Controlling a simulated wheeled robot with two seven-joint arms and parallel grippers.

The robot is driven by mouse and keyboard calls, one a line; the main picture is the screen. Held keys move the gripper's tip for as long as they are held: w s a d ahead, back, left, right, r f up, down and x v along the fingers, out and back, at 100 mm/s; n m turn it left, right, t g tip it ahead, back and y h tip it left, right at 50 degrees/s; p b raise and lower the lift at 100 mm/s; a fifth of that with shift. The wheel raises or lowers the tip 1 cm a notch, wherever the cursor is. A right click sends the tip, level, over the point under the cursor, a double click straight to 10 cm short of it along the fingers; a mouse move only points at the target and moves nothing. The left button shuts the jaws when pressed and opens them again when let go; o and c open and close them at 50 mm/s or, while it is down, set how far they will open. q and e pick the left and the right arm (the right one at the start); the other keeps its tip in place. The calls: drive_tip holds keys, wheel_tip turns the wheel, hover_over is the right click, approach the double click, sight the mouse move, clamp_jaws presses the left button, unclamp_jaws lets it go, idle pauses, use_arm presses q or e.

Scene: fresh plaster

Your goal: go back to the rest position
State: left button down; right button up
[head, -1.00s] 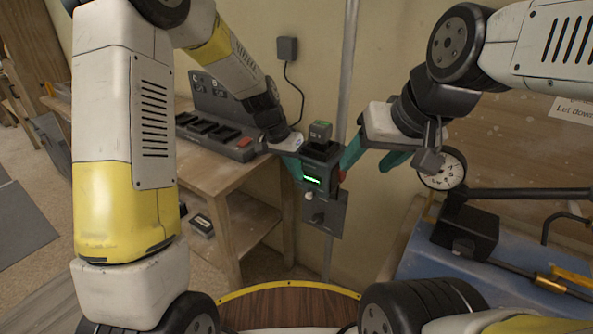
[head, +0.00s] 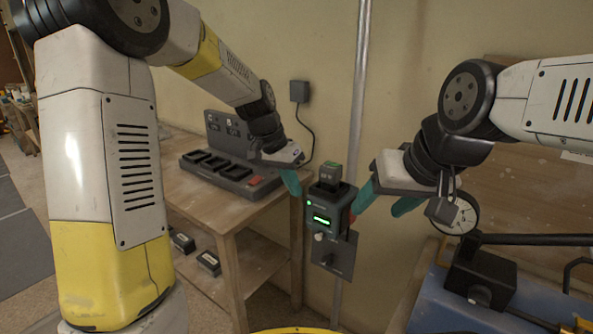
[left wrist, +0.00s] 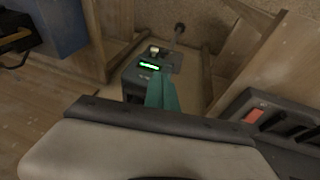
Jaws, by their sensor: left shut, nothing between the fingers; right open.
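My left gripper (head: 291,183) is in the middle of the head view, just left of and a little above the dark device on the pole. In the left wrist view its green fingers (left wrist: 162,92) are together, with nothing between them. My right gripper (head: 382,200) is right of the device, its green fingers spread apart and empty, one finger close to the device's right side. The dark device (head: 322,222) has a lit green display and a block (head: 329,174) standing in its top. It also shows in the left wrist view (left wrist: 133,77).
A wooden table (head: 195,193) at left holds a charger rack (head: 215,165), with dark blocks (head: 208,262) on its lower shelf. A metal pole (head: 361,90) stands behind the device. A blue case (head: 425,300) and a round gauge (head: 458,213) are at right.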

use_arm(q)
drive_tip(key=s+a+r+n+t+y, duration=0.1)
drive_tip(key=s+a+r+n+t, duration=0.1)
drive_tip(key=s+a, duration=0.4)
drive_tip(key=s+a+r+n+t, duration=0.2)
drive_tip(key=s+a+r+n, duration=0.2)
drive_tip(key=s, duration=1.2)
drive_tip(key=a+r, duration=0.3)
drive_tip(key=shift+s+a+r+n+t+y, duration=0.15)
drive_tip(key=shift+s+r+n+t+y, duration=0.15)
drive_tip(key=shift+n+y, duration=0.1)
